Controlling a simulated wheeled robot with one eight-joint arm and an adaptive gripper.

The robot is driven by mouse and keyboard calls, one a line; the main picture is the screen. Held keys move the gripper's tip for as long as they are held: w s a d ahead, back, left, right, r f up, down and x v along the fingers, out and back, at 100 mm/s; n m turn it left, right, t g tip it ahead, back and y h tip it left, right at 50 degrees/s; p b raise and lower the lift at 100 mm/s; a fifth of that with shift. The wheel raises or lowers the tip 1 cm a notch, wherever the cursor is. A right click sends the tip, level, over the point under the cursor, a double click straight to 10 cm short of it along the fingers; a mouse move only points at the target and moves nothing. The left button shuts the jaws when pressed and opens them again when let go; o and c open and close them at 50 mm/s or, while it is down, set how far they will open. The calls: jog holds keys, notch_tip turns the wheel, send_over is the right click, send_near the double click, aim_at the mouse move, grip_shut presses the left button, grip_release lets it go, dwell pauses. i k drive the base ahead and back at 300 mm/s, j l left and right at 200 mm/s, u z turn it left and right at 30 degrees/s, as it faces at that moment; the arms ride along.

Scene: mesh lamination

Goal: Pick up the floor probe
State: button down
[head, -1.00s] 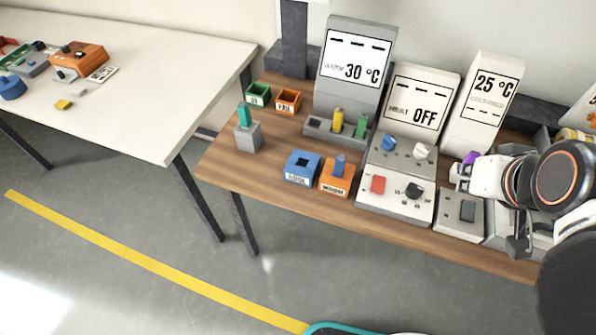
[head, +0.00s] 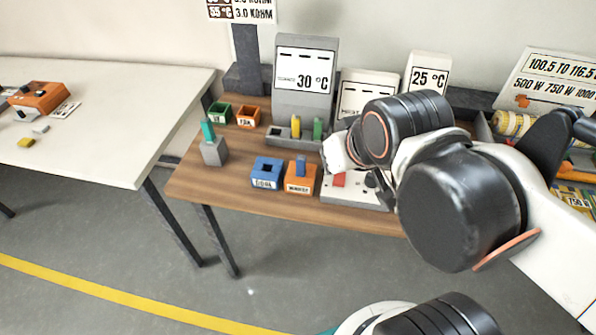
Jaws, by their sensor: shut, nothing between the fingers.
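I cannot tell by name which coloured peg is the floor probe. A teal peg (head: 208,129) stands in a small grey block (head: 215,153). A yellow peg (head: 295,126) and a green peg (head: 317,128) stand in a grey rack (head: 274,140). A blue peg (head: 300,164) stands in an orange labelled block (head: 299,185). Beside it is a blue labelled block (head: 266,173) with an empty-looking square socket. My gripper (head: 384,188) is mostly hidden by my arm over the control panel, right of these blocks. It is shut, and no held thing shows.
Green (head: 219,113) and orange (head: 248,116) bins stand at the back left of the wooden bench (head: 230,187). A 30 °C display (head: 305,80) stands behind the rack. My arm covers the bench's right side. A white table (head: 120,100) is at left.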

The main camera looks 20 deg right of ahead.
aim_at(300, 161)
jog(key=l+u, duration=0.25)
jog(key=l, duration=0.15)
jog(key=k+l+u, duration=0.1)
jog(key=l+u, duration=0.2)
jog(key=k+l+u, duration=0.1)
jog(key=l+u, duration=0.15)
jog(key=l, duration=0.25)
